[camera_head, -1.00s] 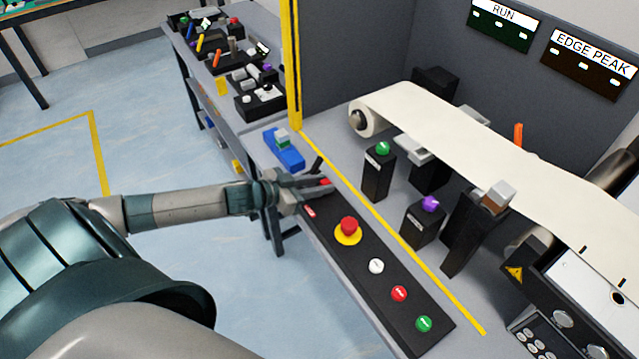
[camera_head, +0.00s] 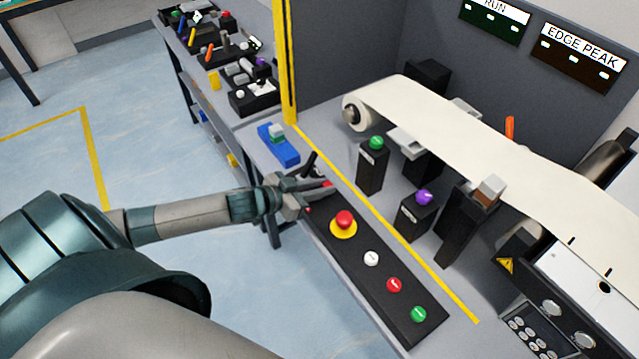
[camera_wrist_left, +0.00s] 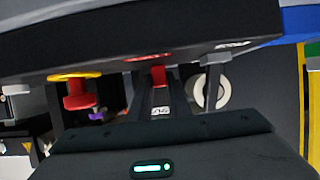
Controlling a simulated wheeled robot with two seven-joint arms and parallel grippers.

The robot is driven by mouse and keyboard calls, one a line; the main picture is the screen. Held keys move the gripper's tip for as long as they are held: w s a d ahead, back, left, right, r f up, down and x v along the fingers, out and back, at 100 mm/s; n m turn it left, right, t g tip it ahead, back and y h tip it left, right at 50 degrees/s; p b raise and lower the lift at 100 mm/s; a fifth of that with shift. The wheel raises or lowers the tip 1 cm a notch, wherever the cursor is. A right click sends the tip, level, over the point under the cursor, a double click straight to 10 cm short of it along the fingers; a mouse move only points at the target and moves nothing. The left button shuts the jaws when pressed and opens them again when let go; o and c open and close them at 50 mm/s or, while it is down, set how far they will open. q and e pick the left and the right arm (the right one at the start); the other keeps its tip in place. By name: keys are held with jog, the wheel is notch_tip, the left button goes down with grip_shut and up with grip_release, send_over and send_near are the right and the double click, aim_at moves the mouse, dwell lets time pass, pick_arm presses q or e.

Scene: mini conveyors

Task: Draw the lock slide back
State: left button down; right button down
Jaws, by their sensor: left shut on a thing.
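My left gripper (camera_head: 326,186) reaches in from the left to the far end of the black button panel (camera_head: 366,292). Its fingers are shut on a small red piece, which I take to be the lock slide (camera_head: 329,183). In the left wrist view the red slide (camera_wrist_left: 158,76) shows between the fingertips of the gripper (camera_wrist_left: 158,85), at the panel's edge. The fingers hide most of the slide and its track. My right gripper is not in view.
The panel carries a red mushroom button (camera_head: 344,220) on a yellow base, then white, red and green buttons. A dark upright lever (camera_head: 310,163) stands close behind the gripper. A blue block (camera_head: 278,146) lies beyond. Posts and a paper web (camera_head: 440,115) stand right of the yellow line.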

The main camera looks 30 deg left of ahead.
pick_arm(q)
jog(key=c, duration=1.9)
grip_release()
jog(key=shift+s+d, duration=0.1)
jog(key=shift+d, duration=0.2)
jog(key=shift+s, duration=0.1)
jog(key=shift+s+a+r, duration=0.15)
jog(key=shift+s+a, duration=0.2)
jog(key=shift+s, duration=0.05)
jog(key=shift+b+v, duration=1.3)
jog(key=shift+v, duration=6.8)
jog(key=shift+r, duration=0.1)
